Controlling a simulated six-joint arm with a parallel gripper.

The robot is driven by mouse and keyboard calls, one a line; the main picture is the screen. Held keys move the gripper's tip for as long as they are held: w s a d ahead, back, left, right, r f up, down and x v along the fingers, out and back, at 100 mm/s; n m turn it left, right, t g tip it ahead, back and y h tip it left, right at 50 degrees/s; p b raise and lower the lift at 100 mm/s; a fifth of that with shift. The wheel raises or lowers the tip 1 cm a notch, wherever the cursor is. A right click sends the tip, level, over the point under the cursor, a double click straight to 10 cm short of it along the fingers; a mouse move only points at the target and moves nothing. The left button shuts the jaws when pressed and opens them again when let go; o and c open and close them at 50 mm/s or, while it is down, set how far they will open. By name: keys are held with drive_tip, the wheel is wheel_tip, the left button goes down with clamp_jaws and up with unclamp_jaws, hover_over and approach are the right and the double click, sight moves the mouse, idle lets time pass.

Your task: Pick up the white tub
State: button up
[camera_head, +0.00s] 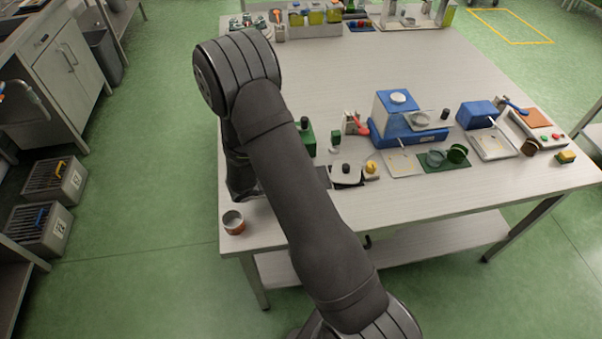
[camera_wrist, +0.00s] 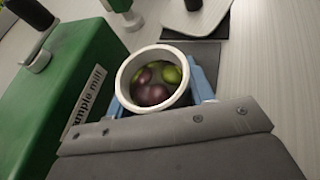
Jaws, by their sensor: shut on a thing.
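The white tub (camera_wrist: 127,78) shows in the wrist view. It is round, open at the top, and holds several green and purple olives. My gripper (camera_wrist: 162,92) has its blue fingers on either side of the tub and is shut on it. The tub's lower part is hidden by the gripper body. In the head view my arm hides the gripper and the tub. I cannot tell whether the tub touches the surface below it.
A green mill (camera_wrist: 65,85) with a partly readable label stands close left of the tub; its edge also shows in the head view (camera_head: 308,140). A blue instrument (camera_head: 392,110) stands to the right. A brown cup (camera_head: 234,224) is near the table's front-left corner. The table's middle-back (camera_head: 340,70) is clear.

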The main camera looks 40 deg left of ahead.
drive_tip(key=shift+r, duration=0.1)
drive_tip(key=shift+r, duration=1.9)
drive_tip(key=w+d+r, duration=0.2)
drive_tip(key=d+r, duration=0.5)
drive_tip(key=d, duration=0.4)
drive_tip(key=shift+w, duration=0.3)
drive_tip(key=a+n+y, duration=0.2)
drive_tip(key=a+y, duration=0.1)
drive_tip(key=a, duration=0.4)
drive_tip(key=w+a+n+y, duration=0.1)
drive_tip(key=a+n+y, duration=0.2)
drive_tip(key=a, duration=0.3)
drive_tip(key=a+n+y, duration=0.3)
drive_tip(key=a, duration=0.4)
drive_tip(key=shift+w+a+r+y, duration=0.1)
drive_tip(key=shift+w+a+y, duration=0.2)
drive_tip(key=shift+w, duration=0.1)
drive_tip(key=shift+s+a+n+y, duration=0.15)
drive_tip(key=shift+a+n+y, duration=0.25)
drive_tip(key=shift+a+n, duration=0.3)
drive_tip(key=shift+a+r, duration=0.1)
drive_tip(key=shift+r, duration=0.05)
